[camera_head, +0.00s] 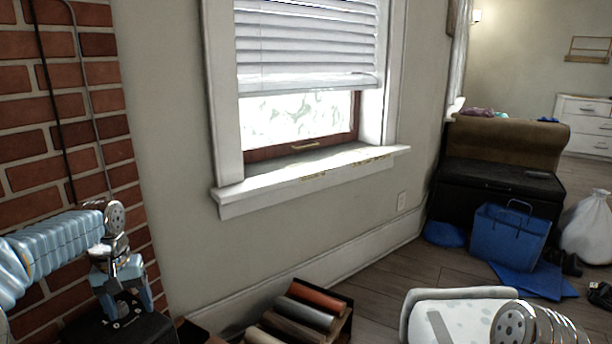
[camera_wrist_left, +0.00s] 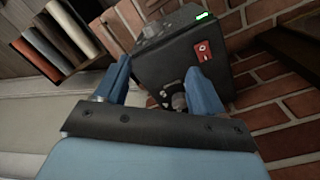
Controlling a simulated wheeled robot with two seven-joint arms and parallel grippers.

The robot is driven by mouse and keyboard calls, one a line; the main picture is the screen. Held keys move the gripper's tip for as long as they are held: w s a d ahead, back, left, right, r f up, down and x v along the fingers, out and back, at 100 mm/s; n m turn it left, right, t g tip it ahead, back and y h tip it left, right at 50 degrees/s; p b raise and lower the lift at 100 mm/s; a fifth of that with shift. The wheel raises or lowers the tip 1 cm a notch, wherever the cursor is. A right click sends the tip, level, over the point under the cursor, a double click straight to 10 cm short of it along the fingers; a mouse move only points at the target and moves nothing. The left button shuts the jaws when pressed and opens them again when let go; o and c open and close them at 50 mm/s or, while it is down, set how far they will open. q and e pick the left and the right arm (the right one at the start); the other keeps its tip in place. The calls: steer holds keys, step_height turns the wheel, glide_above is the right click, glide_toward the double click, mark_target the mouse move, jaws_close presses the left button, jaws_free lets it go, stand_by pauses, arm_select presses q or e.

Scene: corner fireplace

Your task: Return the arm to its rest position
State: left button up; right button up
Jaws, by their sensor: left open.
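My left gripper (camera_head: 128,308) is at the lower left of the head view, in front of the brick wall and just above a black box (camera_head: 85,330). In the left wrist view the two blue fingers of the left gripper (camera_wrist_left: 158,82) stand apart with nothing held between them. The black box (camera_wrist_left: 150,62), with a red switch and a green light, is beyond the fingertips. I cannot tell whether the fingers touch it. My right gripper is out of view.
A brick wall (camera_head: 75,95) is close on the left. A rack of coloured rolls (camera_head: 318,300) stands on the floor below the window sill (camera_head: 310,172). A blue bag (camera_head: 508,235), a white sack (camera_head: 590,228) and a dark chest (camera_head: 490,180) are at the right.

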arm_select(q)
steer(key=s+d+f+m+h+p, duration=0.1)
steer(key=d+f+h, duration=0.1)
steer(key=d+f, duration=0.9)
steer(key=s+d+f+m+h+p, duration=0.1)
steer(key=s+d+f+m, duration=0.1)
steer(key=d+f, duration=0.9)
steer(key=s+d+f, duration=0.3)
steer(key=s+f, duration=0.3)
steer(key=s, duration=0.2)
steer(key=s+d+f+p, duration=0.1)
steer(key=s+d+f, duration=0.2)
steer(key=s+f, duration=0.3)
steer(key=s, duration=0.3)
steer(key=shift+f+t+h, duration=0.2)
steer(key=shift+t+h, duration=0.1)
